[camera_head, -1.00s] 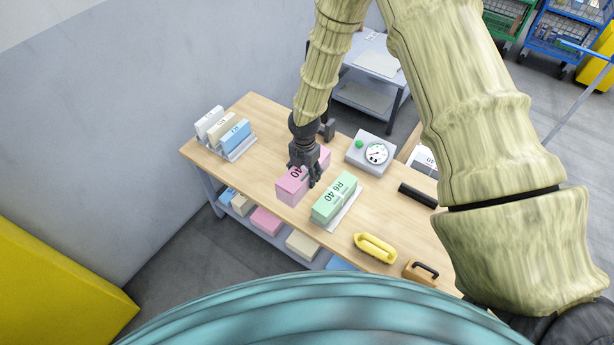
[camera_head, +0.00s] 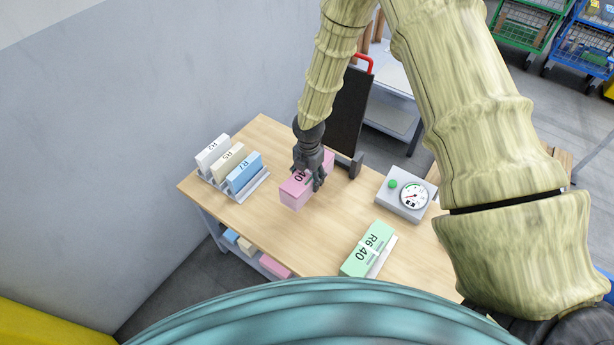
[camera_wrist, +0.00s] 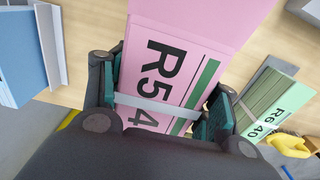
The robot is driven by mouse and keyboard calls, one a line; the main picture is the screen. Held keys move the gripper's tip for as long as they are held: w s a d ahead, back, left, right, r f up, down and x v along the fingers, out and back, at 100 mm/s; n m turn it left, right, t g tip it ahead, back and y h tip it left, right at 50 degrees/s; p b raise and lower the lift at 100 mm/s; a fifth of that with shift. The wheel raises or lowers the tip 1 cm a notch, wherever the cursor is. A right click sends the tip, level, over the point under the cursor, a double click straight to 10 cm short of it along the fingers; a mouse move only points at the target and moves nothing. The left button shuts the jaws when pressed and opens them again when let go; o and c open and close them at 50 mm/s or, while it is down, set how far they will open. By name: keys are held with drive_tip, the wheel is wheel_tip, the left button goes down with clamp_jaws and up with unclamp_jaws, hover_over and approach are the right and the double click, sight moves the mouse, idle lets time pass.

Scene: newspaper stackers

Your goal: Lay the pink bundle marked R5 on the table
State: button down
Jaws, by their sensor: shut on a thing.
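The pink bundle (camera_head: 293,193) is held in my gripper (camera_head: 311,182) over the wooden table (camera_head: 290,233).
A rack at the left holds white, cream and blue (camera_head: 244,172) bundles. A green R6 bundle (camera_head: 367,250) lies at the front right. A scale with a dial (camera_head: 405,197) and a dark upright board (camera_head: 349,110) stand behind. Bare tabletop lies in front of the pink bundle.

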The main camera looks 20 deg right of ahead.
drive_tip(key=shift+w+f+b, duration=0.35)
drive_tip(key=shift+w+f, duration=0.35)
drive_tip(key=shift+f, duration=0.1)
drive_tip(key=shift+r, duration=0.1)
drive_tip(key=shift+a, duration=0.1)
drive_tip(key=shift+r, duration=0.1)
drive_tip(key=shift+f+b, duration=1.8)
drive_tip(key=shift+f, duration=2.2)
drive_tip(key=shift+f+b, duration=0.3)
drive_tip(key=shift+f, duration=0.3)
drive_tip(key=shift+c, duration=1.6)
unclamp_jaws()
